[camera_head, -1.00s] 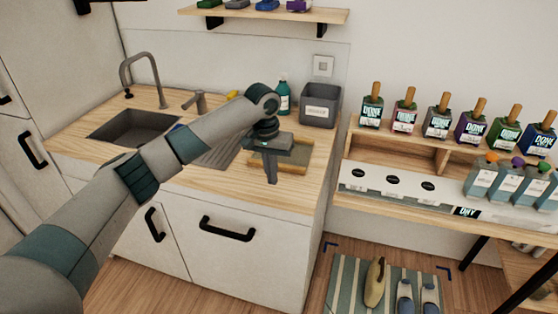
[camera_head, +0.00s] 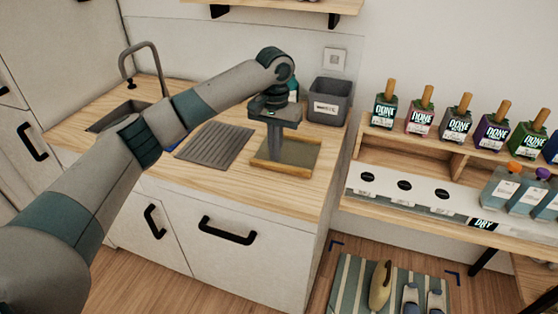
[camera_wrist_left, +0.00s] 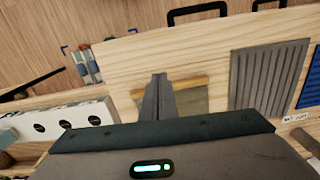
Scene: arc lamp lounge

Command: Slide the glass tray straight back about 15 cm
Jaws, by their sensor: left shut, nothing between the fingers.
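The glass tray (camera_head: 303,157) lies on the wooden counter, a clear pane with a wooden strip along its front edge. It also shows in the left wrist view (camera_wrist_left: 195,101), partly hidden by my fingers and gripper body. My left gripper (camera_head: 276,160) points down over the tray, its shut, empty fingers just behind the front strip in the head view. In the left wrist view the fingertips (camera_wrist_left: 158,77) overlap the strip. I cannot tell whether they touch the tray. My right gripper is not in view.
A dark grey bin (camera_head: 328,103) stands behind the tray, near the wall. A ribbed drainer mat (camera_head: 213,143) and the sink (camera_head: 115,115) are to the left. A lower shelf unit with several bottles (camera_head: 455,125) is to the right. Bare counter lies in front of the tray.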

